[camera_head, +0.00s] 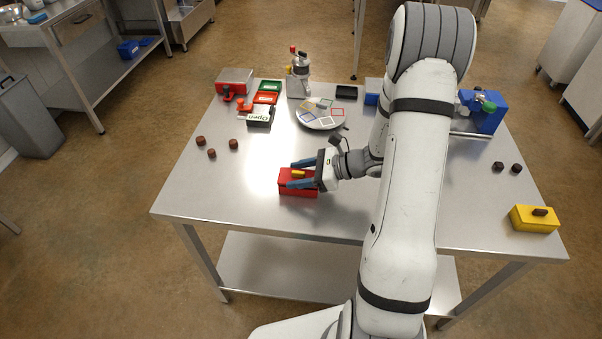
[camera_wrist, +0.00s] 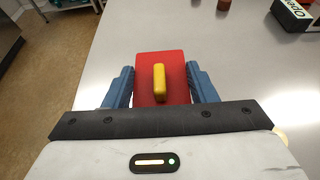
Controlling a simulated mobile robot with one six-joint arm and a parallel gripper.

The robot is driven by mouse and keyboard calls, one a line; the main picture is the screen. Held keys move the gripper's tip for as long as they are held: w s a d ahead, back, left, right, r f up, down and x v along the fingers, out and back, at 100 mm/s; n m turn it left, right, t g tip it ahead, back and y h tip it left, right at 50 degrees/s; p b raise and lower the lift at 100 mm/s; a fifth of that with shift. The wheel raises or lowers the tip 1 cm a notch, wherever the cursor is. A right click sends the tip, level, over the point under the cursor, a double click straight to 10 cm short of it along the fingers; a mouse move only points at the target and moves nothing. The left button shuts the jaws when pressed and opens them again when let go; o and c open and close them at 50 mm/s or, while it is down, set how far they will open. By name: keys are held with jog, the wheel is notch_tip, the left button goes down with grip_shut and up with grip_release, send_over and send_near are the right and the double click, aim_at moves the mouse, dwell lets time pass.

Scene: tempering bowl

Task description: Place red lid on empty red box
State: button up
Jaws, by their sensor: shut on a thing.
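A red lid (camera_wrist: 172,72) with a yellow handle (camera_wrist: 159,82) lies between the two blue fingers of my gripper (camera_wrist: 158,68) in the wrist view. In the head view, my gripper (camera_head: 295,175) reaches in from the right, with one finger along each side of the lid. The red box (camera_head: 298,191) shows directly below, near the table's front edge. The lid looks level and lined up with the box; I cannot tell whether they touch. The inside of the box is hidden.
Several brown pieces (camera_head: 233,144) lie left on the metal table (camera_head: 190,183). A plate (camera_head: 319,121) with coloured frames and an "Open" sign (camera_head: 259,116) stand farther back. A yellow box (camera_head: 532,222) with a dark piece on top sits at the right corner.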

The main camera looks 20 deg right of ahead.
aim_at(305, 176)
jog(key=shift+f+b, duration=0.35)
jog(key=shift+f, duration=0.15)
jog(key=o, duration=1.1)
jog(key=v, duration=0.8)
jog(key=shift+s+a+r, duration=0.1)
jog(key=shift+a+r, duration=0.1)
jog(key=shift+a, duration=0.1)
jog(key=s+a+r+n+g+h, duration=0.1)
jog(key=s+a+r+n+h, duration=0.2)
jog(key=s+r+n+h, duration=0.3)
jog(key=s+a+r+n+g+h, duration=0.1)
jog(key=s+r+n+h, duration=0.5)
jog(key=n, duration=1)
jog(key=s+a+r, duration=0.1)
jog(key=s+r, duration=0.1)
jog(key=s, duration=0.2)
jog(key=shift+s+a, duration=0.25)
jog(key=shift+a, duration=0.1)
